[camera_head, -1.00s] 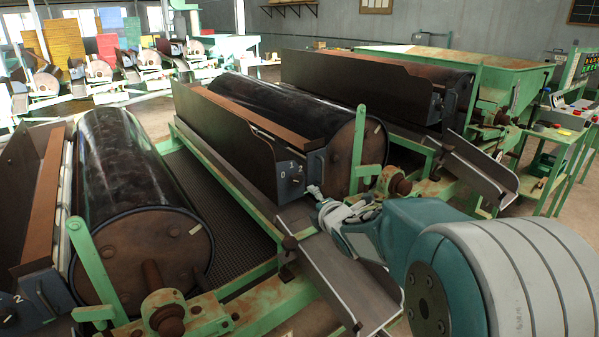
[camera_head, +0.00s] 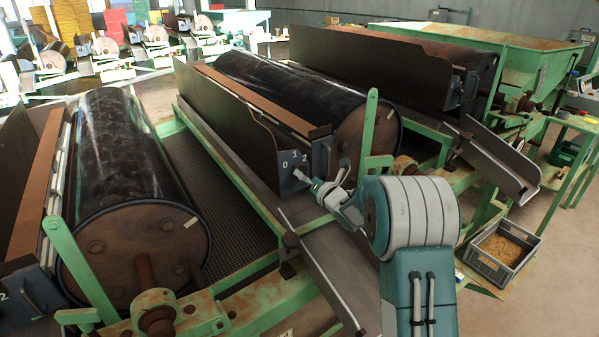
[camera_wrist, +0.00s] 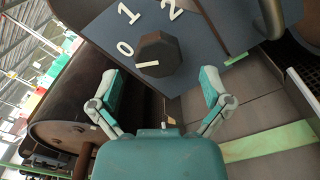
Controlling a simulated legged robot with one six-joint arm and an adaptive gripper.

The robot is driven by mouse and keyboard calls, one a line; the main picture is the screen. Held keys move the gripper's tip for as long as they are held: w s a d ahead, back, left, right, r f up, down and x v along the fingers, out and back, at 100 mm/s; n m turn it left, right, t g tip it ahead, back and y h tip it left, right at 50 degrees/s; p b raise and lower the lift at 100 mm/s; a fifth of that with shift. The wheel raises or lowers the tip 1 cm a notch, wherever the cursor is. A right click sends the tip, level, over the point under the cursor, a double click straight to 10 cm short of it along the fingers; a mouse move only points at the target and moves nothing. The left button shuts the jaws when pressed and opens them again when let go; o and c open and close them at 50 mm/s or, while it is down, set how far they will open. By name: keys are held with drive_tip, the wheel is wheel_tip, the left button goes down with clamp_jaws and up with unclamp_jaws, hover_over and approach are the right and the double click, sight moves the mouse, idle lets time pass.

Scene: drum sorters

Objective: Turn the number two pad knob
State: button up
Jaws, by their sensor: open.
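The knob (camera_wrist: 158,55) is dark and many-sided, with a pale pointer mark. It sits on a blue-grey panel (camera_wrist: 205,60) marked 0, 1 and 2, and the pale mark lies nearest the 0 side. In the wrist view my gripper (camera_wrist: 163,88) is open, its two teal and grey fingers spread below and either side of the knob, apart from it. In the head view my gripper (camera_head: 305,181) is close to the numbered panel (camera_head: 293,160) at the end of the middle drum unit. The knob itself is hidden or too small to tell there.
The middle drum (camera_head: 290,92) and left drum (camera_head: 122,160) stand beside green frames. A sloping metal chute (camera_head: 340,262) lies below my arm. A grey crate (camera_head: 500,250) of grain-like material stands at right. Dark mesh (camera_head: 205,175) lies between the units.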

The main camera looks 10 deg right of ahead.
drive_tip(key=x, duration=0.3)
drive_tip(key=shift+d, duration=0.25)
drive_tip(key=shift+w+a, duration=0.2)
drive_tip(key=shift+a, duration=0.3)
drive_tip(key=shift+d, duration=0.2)
drive_tip(key=c, duration=1.2)
drive_tip(key=shift+o, duration=0.2)
